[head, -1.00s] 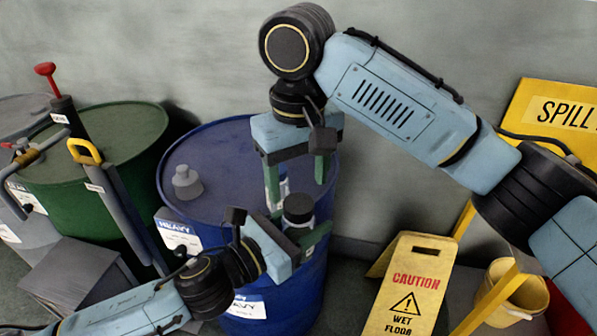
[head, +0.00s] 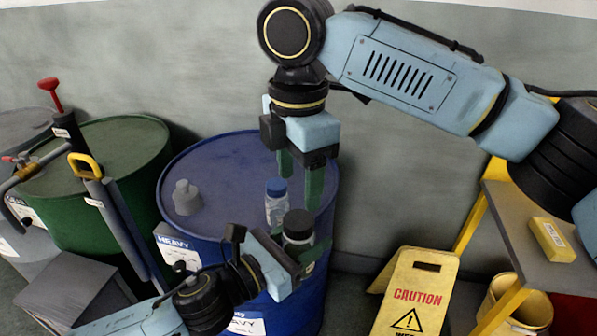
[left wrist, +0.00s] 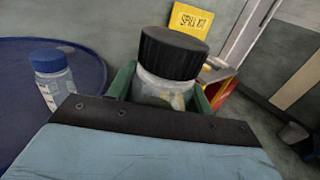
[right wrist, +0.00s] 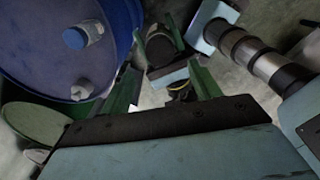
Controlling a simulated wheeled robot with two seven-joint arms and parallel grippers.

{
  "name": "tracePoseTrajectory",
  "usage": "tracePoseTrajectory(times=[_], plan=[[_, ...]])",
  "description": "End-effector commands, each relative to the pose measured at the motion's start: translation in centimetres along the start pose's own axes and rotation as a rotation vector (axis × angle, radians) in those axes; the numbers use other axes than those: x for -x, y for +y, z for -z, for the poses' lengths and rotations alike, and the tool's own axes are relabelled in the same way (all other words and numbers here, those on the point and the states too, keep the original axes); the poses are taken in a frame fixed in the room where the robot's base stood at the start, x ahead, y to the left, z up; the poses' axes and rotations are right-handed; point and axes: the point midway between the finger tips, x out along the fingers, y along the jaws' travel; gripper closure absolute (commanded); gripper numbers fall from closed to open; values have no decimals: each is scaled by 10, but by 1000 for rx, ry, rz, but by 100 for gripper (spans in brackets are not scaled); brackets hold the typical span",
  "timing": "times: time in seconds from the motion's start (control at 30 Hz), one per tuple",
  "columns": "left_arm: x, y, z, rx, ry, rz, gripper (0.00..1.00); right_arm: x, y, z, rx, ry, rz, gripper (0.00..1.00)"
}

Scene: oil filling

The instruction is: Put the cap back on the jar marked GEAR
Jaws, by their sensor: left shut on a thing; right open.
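My left gripper (head: 306,262) is shut on a clear jar (head: 297,250) with a black cap (head: 298,224), held upright in front of the blue drum. In the left wrist view the black cap (left wrist: 172,52) sits on the jar's mouth (left wrist: 163,90); I cannot tell how tight it is. No marking on this jar is readable. My right gripper (head: 300,190) is open and empty above the cap, fingers pointing down. In the right wrist view the cap (right wrist: 160,46) shows beyond its spread fingers. A second clear jar (head: 277,208) with a blue cap (head: 276,187) stands on the drum.
A green drum (head: 115,150) and hand pumps stand at left. A yellow caution sign (head: 415,290), a bucket (head: 525,305) and a shelf (head: 520,225) with a yellow box (head: 552,240) are at right.

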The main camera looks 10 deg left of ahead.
Motion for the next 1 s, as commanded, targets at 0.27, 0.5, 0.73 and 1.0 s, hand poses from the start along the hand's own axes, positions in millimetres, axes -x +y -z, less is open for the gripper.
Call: tracePoseTrajectory(times=[0.27, 0.5, 0.73, 1.0], plan=[[0, 0, 0, 0, -1, 0, 100, 2, 0, 0, 59, 1, -1, 37], [0, 0, 0, 0, -1, 0, 100, -1, 0, 0, 57, 1, 0, 37], [0, 0, 0, 0, -1, 0, 100, -28, 0, -1, 55, 0, 2, 37], [0, 0, 0, 0, -1, 0, 100, -67, 0, -1, 54, 0, 1, 37]])
